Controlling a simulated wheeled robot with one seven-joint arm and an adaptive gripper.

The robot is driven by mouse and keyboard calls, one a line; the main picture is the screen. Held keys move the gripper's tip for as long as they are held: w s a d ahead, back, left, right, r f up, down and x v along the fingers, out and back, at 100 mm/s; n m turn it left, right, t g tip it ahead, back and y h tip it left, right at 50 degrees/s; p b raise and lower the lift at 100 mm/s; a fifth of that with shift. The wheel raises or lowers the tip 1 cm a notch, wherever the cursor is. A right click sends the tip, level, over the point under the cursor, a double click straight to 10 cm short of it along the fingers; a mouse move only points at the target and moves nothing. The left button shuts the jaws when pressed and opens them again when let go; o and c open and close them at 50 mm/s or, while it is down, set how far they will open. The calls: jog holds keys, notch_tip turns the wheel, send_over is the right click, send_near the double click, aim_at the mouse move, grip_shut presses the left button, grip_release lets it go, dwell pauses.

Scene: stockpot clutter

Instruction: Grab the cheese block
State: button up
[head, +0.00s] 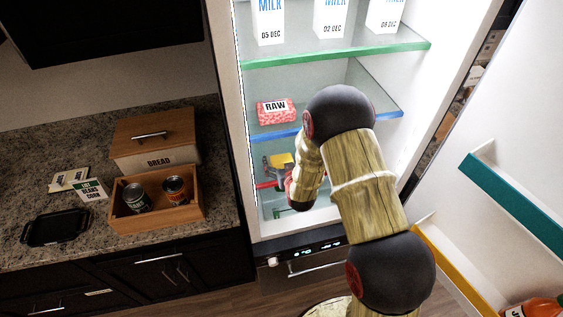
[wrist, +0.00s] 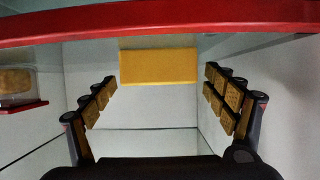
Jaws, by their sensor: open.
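The cheese block (wrist: 158,67) is a plain yellow rectangular block. In the wrist view it sits ahead of my gripper (wrist: 161,84), framed between the two fingers. The fingers are spread wide with a gap on each side of the block, and nothing is held. In the head view a small yellow patch, apparently the cheese block (head: 281,160), shows inside the fridge below the blue-edged shelf. My arm covers much of that area, and my gripper is mostly hidden there.
A red shelf edge (wrist: 160,20) crosses the top of the wrist view. A clear container (wrist: 16,82) sits at its left. In the head view, the RAW meat pack (head: 276,111) rests on the blue-edged shelf (head: 385,116). The open fridge door (head: 510,120) stands at right.

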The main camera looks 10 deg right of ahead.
jog(key=shift+w+f, duration=0.2)
jog(key=shift+w, duration=0.25)
jog(key=shift+c, duration=0.4)
jog(key=c, duration=1.3)
